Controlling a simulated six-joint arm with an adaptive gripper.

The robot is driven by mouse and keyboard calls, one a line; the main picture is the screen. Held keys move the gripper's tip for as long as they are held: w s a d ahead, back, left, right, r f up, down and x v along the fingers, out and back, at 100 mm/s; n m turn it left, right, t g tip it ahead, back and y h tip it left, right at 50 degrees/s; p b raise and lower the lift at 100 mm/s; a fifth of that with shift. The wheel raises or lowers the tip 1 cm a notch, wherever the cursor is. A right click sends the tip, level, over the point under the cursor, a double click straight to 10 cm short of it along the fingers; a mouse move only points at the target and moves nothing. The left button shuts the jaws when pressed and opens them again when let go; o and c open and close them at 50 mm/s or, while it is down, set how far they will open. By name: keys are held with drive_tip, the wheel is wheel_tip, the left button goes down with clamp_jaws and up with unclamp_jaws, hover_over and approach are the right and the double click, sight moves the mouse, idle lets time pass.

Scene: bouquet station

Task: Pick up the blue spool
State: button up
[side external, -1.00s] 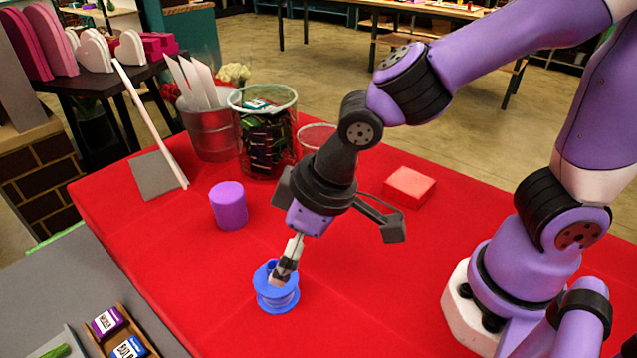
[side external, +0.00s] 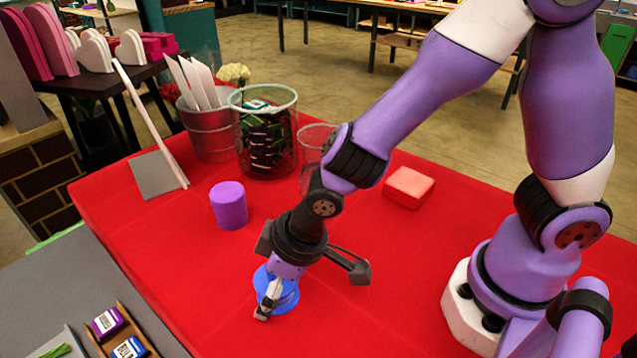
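The blue spool (side external: 288,298) stands on the red tabletop near its front edge, partly covered by my gripper. My gripper (side external: 266,308) points down at the spool. A light finger with a dark tip crosses the spool's front side, and the tip reaches down near the table. The other finger is not clearly visible, so I cannot tell whether the fingers are open around the spool or closed on it.
A purple cylinder (side external: 229,206) stands behind and left of the spool. A pinkish-red block (side external: 409,187) lies to the right. A metal bucket (side external: 209,133), a mesh basket (side external: 264,138) and a clear container stand at the back. A wooden tray (side external: 138,332) is at front left.

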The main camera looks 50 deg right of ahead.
drive_tip(key=c, duration=0.9)
